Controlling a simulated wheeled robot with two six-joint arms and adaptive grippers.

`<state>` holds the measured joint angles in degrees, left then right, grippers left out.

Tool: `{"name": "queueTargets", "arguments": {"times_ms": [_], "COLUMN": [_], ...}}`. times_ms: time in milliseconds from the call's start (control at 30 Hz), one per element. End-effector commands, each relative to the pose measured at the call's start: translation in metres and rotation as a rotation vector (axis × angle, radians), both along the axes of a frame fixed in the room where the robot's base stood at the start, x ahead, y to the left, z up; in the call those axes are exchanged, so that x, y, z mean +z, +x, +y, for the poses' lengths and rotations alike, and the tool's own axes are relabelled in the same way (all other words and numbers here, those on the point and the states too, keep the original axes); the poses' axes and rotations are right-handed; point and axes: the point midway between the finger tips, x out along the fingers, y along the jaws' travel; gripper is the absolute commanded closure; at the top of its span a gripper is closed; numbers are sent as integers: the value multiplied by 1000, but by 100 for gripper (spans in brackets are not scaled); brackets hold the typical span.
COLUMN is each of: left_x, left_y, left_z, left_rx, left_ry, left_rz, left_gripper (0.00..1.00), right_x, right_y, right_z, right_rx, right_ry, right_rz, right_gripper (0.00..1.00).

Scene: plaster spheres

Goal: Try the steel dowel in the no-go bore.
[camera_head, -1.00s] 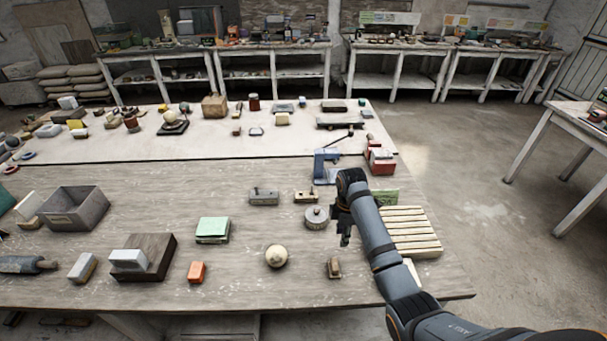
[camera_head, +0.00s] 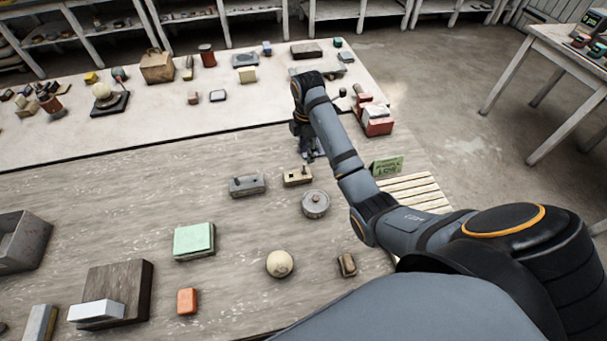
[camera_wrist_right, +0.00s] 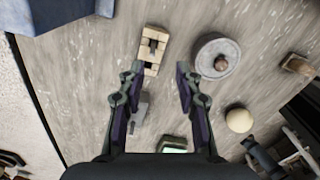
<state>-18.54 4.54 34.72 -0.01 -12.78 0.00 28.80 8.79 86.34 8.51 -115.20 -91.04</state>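My right gripper (camera_head: 308,150) is at the far side of the grey bench top, partly hidden by its own arm. In the right wrist view (camera_wrist_right: 157,72) its two fingers stand apart with nothing between them. A tan block (camera_head: 297,176) lies near it; in the right wrist view the block (camera_wrist_right: 149,50) shows a small upright piece and a dark hole, beyond the fingertips. A grey block (camera_head: 247,185) with small dark marks lies to its left, partly hidden by a finger in the right wrist view. I cannot tell which piece is the steel dowel or which hole is no-go. My left gripper is out of view.
A round grey lidded thing (camera_head: 315,204) lies just nearer than the tan block. A plaster ball (camera_head: 279,264), green box (camera_head: 194,241) and orange block (camera_head: 187,301) lie nearer. A green card (camera_head: 387,166) and slatted rack (camera_head: 412,188) are at right. Bench is clear left of the grey block.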

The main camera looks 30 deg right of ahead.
Motion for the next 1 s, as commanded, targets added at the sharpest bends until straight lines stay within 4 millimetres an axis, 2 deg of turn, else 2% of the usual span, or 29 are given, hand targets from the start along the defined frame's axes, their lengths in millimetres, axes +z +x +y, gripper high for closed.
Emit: {"name": "queueTargets", "arguments": {"times_ms": [33,67,200,300,433,567,667,900,1000], "left_x": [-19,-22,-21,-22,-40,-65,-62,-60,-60], "left_y": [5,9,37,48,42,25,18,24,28], "left_z": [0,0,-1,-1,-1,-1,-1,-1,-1], "left_rx": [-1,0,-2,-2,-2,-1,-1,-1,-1], "left_ry": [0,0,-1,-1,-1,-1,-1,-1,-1], "left_rz": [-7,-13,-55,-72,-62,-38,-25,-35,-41], "left_gripper": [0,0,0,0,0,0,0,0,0], "right_x": [-19,-22,-23,-25,-41,-62,-71,-74,-74], "right_y": [0,0,1,1,4,9,8,8,8], "right_z": [0,0,0,1,2,4,4,4,4], "right_rx": [0,0,0,0,0,0,-1,0,0], "right_ry": [0,0,0,0,1,1,0,0,0], "right_rz": [0,-1,-1,-1,0,0,3,-1,0], "right_gripper": [65,65,65,65,65,65,65,65,79]}}
